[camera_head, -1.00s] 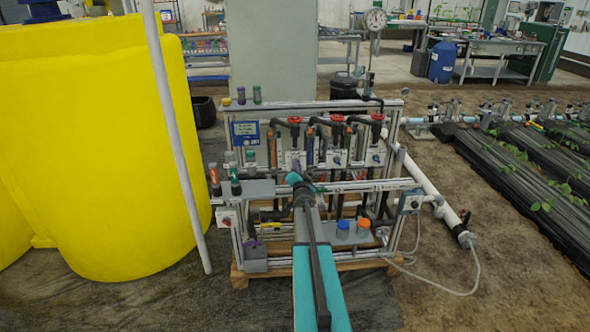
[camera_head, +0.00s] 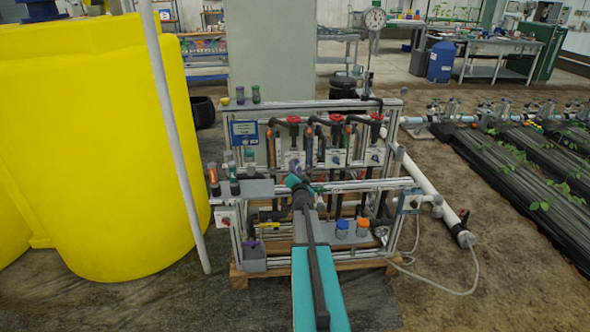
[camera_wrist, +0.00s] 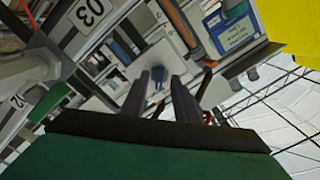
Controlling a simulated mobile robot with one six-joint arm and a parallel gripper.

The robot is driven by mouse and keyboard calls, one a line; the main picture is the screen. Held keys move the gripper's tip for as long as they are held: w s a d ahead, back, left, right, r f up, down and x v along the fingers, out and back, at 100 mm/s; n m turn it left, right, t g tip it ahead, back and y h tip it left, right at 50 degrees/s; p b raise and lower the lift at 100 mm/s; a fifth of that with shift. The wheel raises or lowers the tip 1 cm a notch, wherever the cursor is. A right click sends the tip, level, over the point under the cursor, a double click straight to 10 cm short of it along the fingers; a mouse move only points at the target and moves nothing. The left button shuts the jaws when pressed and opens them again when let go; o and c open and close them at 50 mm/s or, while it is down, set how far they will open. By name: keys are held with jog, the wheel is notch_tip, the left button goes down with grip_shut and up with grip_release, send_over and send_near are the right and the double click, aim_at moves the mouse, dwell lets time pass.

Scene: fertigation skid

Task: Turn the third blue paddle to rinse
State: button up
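Three white valve boxes with blue paddles stand in a row on the skid. The third paddle (camera_head: 375,157) is on the right box, the second (camera_head: 336,160) on the middle one, and the first (camera_head: 293,163) on the left one. My gripper (camera_wrist: 161,78) is open and empty. In the wrist view, a blue paddle (camera_wrist: 158,84) on a white plate shows beyond the gap between its fingers, apart from them. I cannot tell for certain which paddle this is. In the head view my arm hides the fingertips, low in front of the left box.
Red valve handles (camera_head: 376,116) and dark pipes sit above the boxes. An aluminium front rail (camera_head: 370,185) crosses below them, with blue-capped (camera_head: 342,228) and orange-capped (camera_head: 363,227) jars in front. A yellow tank (camera_head: 100,150) and pale pole (camera_head: 172,140) stand left.

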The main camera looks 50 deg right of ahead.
jog(key=v, duration=1.2)
jog(key=shift+s+a+b, duration=0.15)
jog(key=shift+a+b, duration=0.1)
jog(key=shift+b, duration=0.2)
dwell(0.4)
